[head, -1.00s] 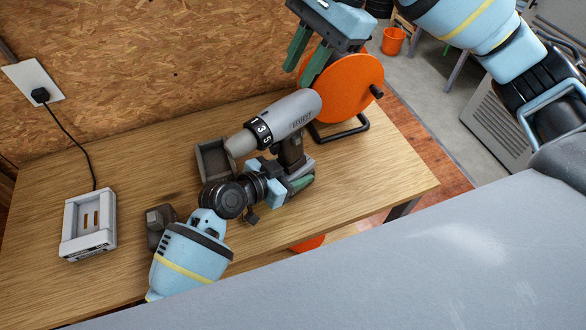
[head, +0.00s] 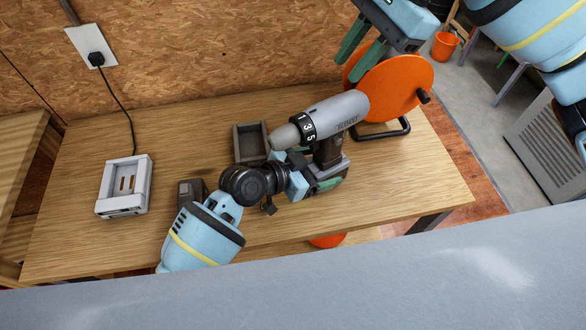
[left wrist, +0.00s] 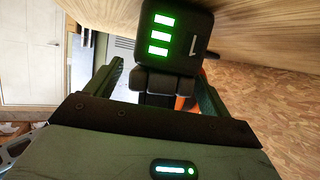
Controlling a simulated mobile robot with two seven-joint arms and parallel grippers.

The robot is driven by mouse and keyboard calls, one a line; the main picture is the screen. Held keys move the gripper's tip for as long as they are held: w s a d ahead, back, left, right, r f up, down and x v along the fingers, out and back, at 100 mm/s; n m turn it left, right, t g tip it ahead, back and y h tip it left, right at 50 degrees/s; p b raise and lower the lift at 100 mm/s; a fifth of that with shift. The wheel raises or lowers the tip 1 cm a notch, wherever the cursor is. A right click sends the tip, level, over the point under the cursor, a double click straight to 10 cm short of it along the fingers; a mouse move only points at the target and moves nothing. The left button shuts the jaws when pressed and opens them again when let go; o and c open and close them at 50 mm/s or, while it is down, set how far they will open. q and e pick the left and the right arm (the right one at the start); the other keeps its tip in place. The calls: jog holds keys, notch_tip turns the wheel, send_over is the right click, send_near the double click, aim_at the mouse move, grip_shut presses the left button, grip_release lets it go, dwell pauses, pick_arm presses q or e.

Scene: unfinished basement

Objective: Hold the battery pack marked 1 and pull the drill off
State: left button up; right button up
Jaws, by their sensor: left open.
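The drill (head: 340,112), grey with a dark handle, stands upright on the wooden bench, its chuck toward the left. The battery pack (head: 338,170) is at the foot of its handle, partly hidden by my left gripper. In the left wrist view the black pack (left wrist: 172,28) shows a mark 1 and three green bars. My left gripper (head: 318,182) is open, low at the pack; the wrist view shows its fingers on both sides of the pack, contact unclear. My right gripper (head: 362,52) is open and empty, above and behind the drill, near the orange reel.
The orange reel (head: 405,85) stands behind the drill. A grey open tray (head: 237,147) lies left of the chuck. A dark block (head: 188,190) sits beside my left arm. A white charger (head: 108,196) is at the left, its cord plugged into the wall. Bench between is clear.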

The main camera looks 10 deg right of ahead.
pick_arm(q)
jog(key=v, duration=0.9)
jog(key=shift+a, duration=0.2)
jog(key=shift+s+r, duration=0.1)
